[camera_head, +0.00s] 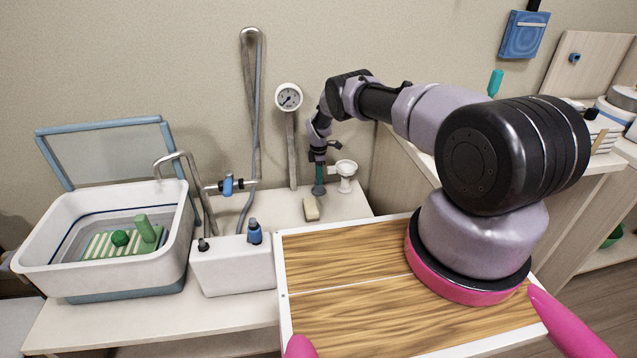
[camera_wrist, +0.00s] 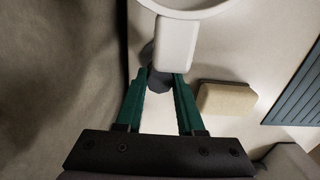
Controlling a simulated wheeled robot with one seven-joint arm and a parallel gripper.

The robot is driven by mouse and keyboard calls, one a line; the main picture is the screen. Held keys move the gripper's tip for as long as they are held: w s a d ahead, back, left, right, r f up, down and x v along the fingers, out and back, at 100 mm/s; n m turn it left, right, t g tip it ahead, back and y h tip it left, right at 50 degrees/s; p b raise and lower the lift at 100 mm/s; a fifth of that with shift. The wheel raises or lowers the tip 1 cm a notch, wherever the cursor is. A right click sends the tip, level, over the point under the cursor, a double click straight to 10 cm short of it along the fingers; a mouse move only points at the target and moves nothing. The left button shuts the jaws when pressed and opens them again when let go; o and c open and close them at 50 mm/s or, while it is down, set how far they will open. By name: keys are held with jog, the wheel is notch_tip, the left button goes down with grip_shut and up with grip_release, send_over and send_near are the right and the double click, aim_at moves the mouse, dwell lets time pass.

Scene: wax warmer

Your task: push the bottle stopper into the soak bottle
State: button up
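My gripper (camera_head: 319,182) points down at the back of the white counter, its green fingers beside a white cup-shaped holder (camera_head: 346,170). In the wrist view, the fingertips (camera_wrist: 161,78) stand a little apart, with a dark grey round piece (camera_wrist: 160,83) between or just beyond them. I cannot tell whether the fingers touch it, or whether it is the stopper or part of the bottle. The white holder (camera_wrist: 177,45) partly covers it. A small blue bottle with a dark top (camera_head: 254,233) stands at the white box; I cannot tell whether it is the soak bottle.
A tan block (camera_head: 311,209) lies just in front of my gripper. A white box (camera_head: 232,268) and a white basin (camera_head: 110,265) with green items stand to the left. A pressure gauge (camera_head: 288,97) on a post is behind. A wood-topped surface (camera_head: 345,260) lies in front.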

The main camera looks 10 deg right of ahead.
grip_shut()
jog(key=shift+r, duration=0.4)
jog(key=shift+r, duration=2.85)
jog(key=shift+r, duration=0.1)
jog(key=shift+r, duration=5.15)
jog(key=shift+m, duration=0.8)
jog(key=shift+s+d+f, duration=0.5)
jog(key=shift+s+d, duration=0.8)
jog(key=shift+s, duration=5.05)
jog(key=shift+s+d+f, duration=0.55)
jog(key=shift+s+d, duration=0.8)
jog(key=shift+s, duration=4.95)
jog(key=shift+s+d+f, duration=0.5)
jog(key=shift+s+d, duration=0.8)
jog(key=shift+s, duration=5.05)
